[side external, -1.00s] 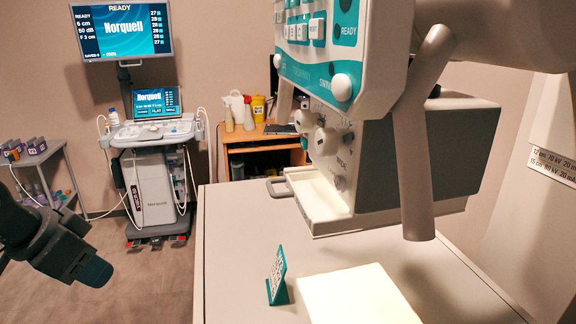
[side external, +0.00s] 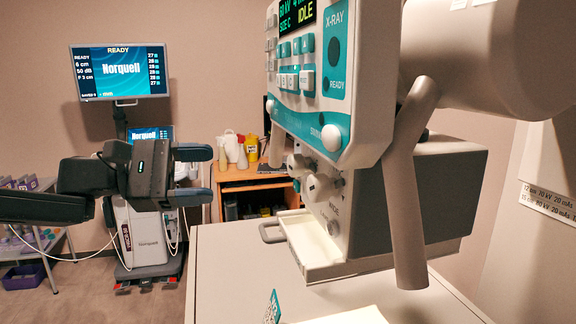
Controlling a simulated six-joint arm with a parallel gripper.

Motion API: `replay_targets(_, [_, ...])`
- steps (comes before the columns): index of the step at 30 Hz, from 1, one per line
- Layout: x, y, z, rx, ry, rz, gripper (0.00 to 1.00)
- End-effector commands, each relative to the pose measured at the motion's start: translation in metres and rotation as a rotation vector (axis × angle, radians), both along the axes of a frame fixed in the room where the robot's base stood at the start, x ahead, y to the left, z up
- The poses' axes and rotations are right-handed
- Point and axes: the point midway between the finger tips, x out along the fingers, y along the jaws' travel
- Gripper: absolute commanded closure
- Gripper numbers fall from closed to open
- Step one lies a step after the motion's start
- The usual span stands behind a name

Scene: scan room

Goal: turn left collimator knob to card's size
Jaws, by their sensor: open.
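My gripper (side external: 206,175) is open and empty at left centre. Its two dark fingers are apart, one above the other, and point right toward the collimator. The grey collimator box (side external: 440,195) hangs under the X-ray head. Two white knobs show on its left-facing side: a left, farther knob (side external: 297,163) and a nearer knob (side external: 316,187). A clear gap lies between my fingertips and the knobs. Pointer details are too small to read.
The control panel (side external: 318,75) above the knobs reads "SIZE C" and "IDLE". The ultrasound cart (side external: 150,235) is behind my gripper. The white table (side external: 225,270) is mostly clear.

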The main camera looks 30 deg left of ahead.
Motion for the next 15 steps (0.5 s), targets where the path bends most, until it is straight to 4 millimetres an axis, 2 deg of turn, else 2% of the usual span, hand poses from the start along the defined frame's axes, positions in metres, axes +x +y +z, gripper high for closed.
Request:
replay_targets(5, [0.01,-0.002,0.002,-0.044,0.013,0.017,0.36])
replay_targets(8, [0.018,-0.012,0.002,-0.044,0.013,0.015,0.36])
replay_targets(15, [0.05,-0.049,0.001,-0.04,0.014,0.013,0.36])
